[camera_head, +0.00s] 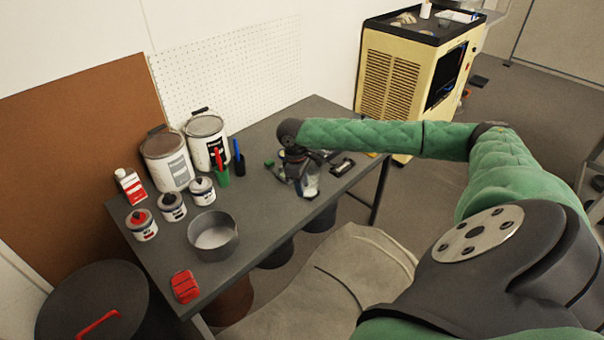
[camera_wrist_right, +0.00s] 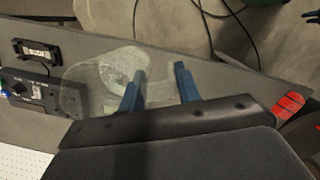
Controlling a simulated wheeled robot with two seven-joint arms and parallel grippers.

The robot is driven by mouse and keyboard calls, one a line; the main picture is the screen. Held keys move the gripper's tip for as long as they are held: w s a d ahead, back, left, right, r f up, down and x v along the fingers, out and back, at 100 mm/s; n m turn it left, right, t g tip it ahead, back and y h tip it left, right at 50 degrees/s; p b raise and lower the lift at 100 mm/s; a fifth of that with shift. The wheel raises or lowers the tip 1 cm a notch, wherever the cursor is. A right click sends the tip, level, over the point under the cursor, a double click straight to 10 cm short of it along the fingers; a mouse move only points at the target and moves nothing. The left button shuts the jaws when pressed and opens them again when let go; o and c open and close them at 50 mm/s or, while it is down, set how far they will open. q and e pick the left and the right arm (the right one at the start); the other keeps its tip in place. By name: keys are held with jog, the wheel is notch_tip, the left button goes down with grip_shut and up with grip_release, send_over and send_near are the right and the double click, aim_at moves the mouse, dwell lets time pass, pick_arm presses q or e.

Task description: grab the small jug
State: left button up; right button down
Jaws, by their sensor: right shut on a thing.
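The small jug (camera_wrist_right: 95,75) is clear and see-through, standing on the grey table near its front edge. In the head view it shows as a pale shape (camera_head: 311,186) partly hidden by my right gripper (camera_head: 303,190). In the right wrist view my right gripper's two blue fingers (camera_wrist_right: 160,70) are at the jug's side, with clear material between them. The gripper is shut on the jug; exactly which part it grips is hard to make out. My left gripper is not in view.
A dark device (camera_wrist_right: 38,92) lies close beside the jug. Paint cans (camera_head: 166,160), small tins, a metal pan (camera_head: 213,235) and a red item (camera_head: 185,287) stand on the table's left part. A pegboard wall (camera_head: 225,80) is behind. The table's middle is fairly clear.

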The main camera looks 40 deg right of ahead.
dwell(0.3)
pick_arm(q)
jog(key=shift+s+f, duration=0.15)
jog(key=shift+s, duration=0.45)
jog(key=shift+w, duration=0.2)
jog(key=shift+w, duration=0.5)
